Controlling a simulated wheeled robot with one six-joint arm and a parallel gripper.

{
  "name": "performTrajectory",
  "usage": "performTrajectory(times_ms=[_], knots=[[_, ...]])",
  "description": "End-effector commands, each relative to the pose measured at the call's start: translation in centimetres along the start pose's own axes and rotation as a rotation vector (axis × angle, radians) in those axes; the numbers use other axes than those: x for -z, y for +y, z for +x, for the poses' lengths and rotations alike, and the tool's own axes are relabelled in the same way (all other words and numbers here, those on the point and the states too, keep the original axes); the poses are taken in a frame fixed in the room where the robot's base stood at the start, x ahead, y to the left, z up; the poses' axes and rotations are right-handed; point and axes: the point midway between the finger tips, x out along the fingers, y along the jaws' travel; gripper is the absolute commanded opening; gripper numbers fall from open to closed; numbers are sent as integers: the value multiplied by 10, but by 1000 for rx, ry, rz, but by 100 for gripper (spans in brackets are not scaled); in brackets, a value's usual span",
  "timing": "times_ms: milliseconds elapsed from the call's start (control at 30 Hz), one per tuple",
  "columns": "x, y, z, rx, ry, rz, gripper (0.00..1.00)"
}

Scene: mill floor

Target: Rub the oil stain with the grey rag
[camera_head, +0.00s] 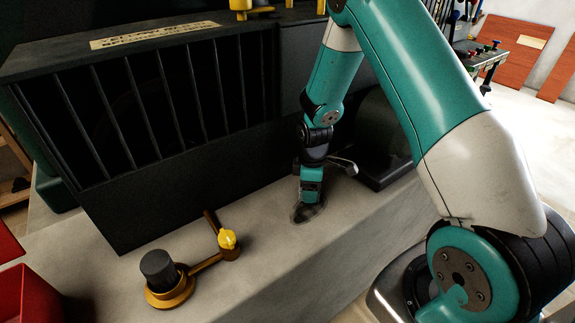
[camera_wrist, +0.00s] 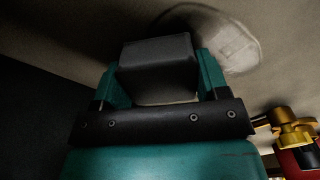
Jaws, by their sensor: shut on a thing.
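My gripper (camera_head: 311,192) points down at the pale bench top. In the wrist view its teal fingers (camera_wrist: 160,78) are shut on a dark grey block-like thing (camera_wrist: 158,65), which I take to be the grey rag. The oil stain (camera_head: 297,217) is a faint, darkish ring-edged patch on the bench, right under and around the gripper's tip. In the wrist view the stain (camera_wrist: 238,48) shows as a rounded smudge just beyond and right of the grey thing. Part of it is hidden behind that. I cannot tell whether the rag touches the bench.
A black slatted machine housing (camera_head: 150,100) stands close behind my gripper. A brass fixture (camera_head: 180,285) with a dark cylinder and yellow knob (camera_head: 228,240) sits to the left. A dark machine part (camera_head: 380,165) lies to the right. The bench in front is clear. Red bins (camera_head: 25,295) are at far left.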

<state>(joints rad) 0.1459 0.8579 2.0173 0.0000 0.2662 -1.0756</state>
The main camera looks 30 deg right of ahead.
Motion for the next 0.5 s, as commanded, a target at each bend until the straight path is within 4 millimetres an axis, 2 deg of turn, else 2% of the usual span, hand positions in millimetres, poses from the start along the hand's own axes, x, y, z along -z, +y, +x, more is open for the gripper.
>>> performTrajectory(times_ms=[67, 167, 200, 500], knots=[[2, 1, 3, 1, 0, 0, 45], [3, 1, -14, -2, 1, -1, 45], [2, 2, -25, -4, 2, 0, 45], [2, 1, -50, 0, 0, 0, 45]])
